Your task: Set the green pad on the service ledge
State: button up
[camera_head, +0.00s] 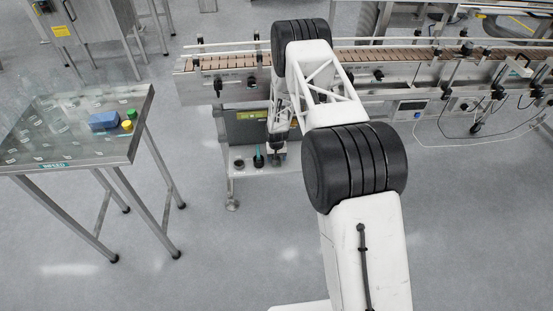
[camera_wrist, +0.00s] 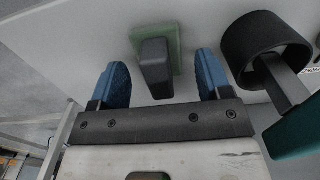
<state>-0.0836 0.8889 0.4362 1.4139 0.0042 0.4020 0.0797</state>
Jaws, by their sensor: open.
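The green pad (camera_wrist: 172,36) has a dark grey block-shaped handle (camera_wrist: 155,68) on it. In the wrist view it rests on or against a pale surface (camera_wrist: 105,45), which seems to be the service ledge (camera_head: 240,172) below the conveyor. My gripper (camera_wrist: 163,72) is open, with a blue finger on each side of the handle and gaps to both. In the head view my gripper (camera_head: 278,152) is low over the right part of the ledge, and the pad cannot be made out clearly there.
A black round holder (camera_wrist: 262,45) and a teal-handled tool (camera_wrist: 298,132) are close to my right finger. The tool (camera_head: 259,158) also shows on the ledge. The conveyor (camera_head: 225,82) runs behind. A steel table (camera_head: 70,148) at left bears a blue block (camera_head: 103,121).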

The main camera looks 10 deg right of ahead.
notch_tip(320, 180, up, 12)
dwell(0.8)
dwell(0.8)
jog(key=s+d+r, duration=0.1)
jog(key=s+r, duration=0.3)
jog(key=r, duration=0.9)
jog(key=s+d+r, duration=0.2)
jog(key=s+r, duration=0.1)
jog(key=r, duration=1)
jog(key=s+d+r+t, duration=0.1)
jog(key=s+r, duration=0.6)
jog(key=r, duration=0.2)
jog(key=s+d+r, duration=0.1)
jog(key=s+r, duration=0.6)
jog(key=r, duration=0.3)
jog(key=s+d+r+t, duration=0.1)
jog(key=s+r, duration=0.5)
jog(key=s, duration=0.4)
jog(key=s+d+r, duration=0.1)
jog(key=s+r, duration=0.4)
jog(key=s, duration=0.4)
jog(key=s+r, duration=0.2)
jog(key=s, duration=1.7)
jog(key=shift+s+d+t, duration=0.2)
jog(key=shift+d+t, duration=0.1)
jog(key=shift+d, duration=0.15)
